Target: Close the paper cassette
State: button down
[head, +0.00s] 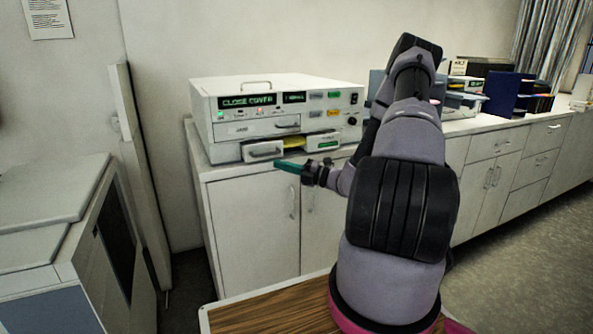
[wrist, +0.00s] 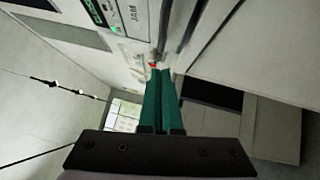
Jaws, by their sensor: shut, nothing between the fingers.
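The white machine (head: 280,108) stands on the counter, its display reading "CLOSE COVER". Low on its front left, a white drawer front with a handle (head: 264,152), which looks like the paper cassette, appears to stick out. A yellow sheet or tray (head: 293,143) shows to the right of it. My gripper (head: 278,165) has green fingers, shut and empty, just in front of and slightly below that drawer front. Whether they touch it cannot be told. In the wrist view, the shut fingertips (wrist: 160,72) point at the machine's front, near its "JAM" label (wrist: 135,18). The cassette's inside is hidden.
A second drawer front with a green label (head: 322,142) sits at the machine's lower right. The white cabinet (head: 250,215) is below. My arm hides part of the counter to the right, where trays and blue binders (head: 508,92) stand. A wooden table edge (head: 270,312) is in front.

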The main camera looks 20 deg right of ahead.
aim_at(264, 151)
jog(key=shift+w+a+r, duration=0.15)
jog(key=shift+w, duration=0.6)
jog(key=shift+w+a+r, duration=0.1)
jog(key=shift+w+a, duration=0.05)
jog(key=shift+w, duration=0.6)
jog(key=shift+w+a+r, duration=0.15)
jog(key=shift+w, duration=0.6)
jog(key=w, duration=0.5)
jog(key=shift+a, duration=0.1)
jog(key=shift+w+r, duration=0.15)
